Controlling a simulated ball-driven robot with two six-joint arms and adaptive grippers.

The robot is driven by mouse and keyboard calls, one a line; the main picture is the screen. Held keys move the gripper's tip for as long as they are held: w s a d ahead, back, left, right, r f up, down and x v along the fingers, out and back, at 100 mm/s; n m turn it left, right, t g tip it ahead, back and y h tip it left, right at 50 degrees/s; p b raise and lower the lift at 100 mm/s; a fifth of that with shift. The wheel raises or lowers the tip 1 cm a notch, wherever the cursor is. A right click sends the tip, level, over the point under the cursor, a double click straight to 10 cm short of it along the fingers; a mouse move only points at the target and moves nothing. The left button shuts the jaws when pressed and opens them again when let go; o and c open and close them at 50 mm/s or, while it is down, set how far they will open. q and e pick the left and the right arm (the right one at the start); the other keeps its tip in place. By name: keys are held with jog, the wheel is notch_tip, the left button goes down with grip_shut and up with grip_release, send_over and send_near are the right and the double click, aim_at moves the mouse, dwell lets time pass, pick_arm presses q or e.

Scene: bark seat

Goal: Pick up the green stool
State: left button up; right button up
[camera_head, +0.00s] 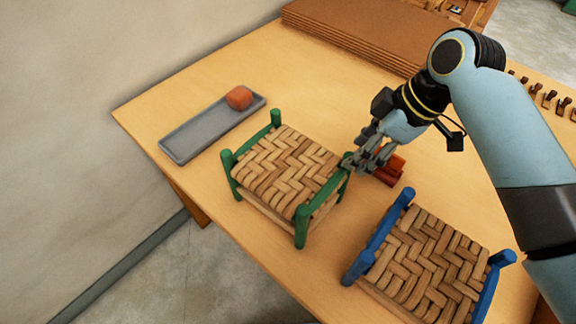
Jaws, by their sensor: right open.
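The green stool (286,172) stands upright on the wooden table, with green legs and side rails and a woven bark seat. My right gripper (352,166) is open at the stool's right side, by the green rail and its far right leg. The fingers overlap that corner in the picture, and I cannot tell whether they touch it. The gripper hides part of that corner. My left gripper is not in view.
A blue stool (422,262) with a woven seat stands at the front right. A grey tray (190,137) with an orange-red ball (239,97) lies at the left. Reddish-brown blocks (390,172) lie behind my gripper. Stacked brown sheets (365,32) fill the back.

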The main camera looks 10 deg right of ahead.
jog(key=shift+x, duration=1.05)
grip_shut()
jog(key=shift+r, duration=0.1)
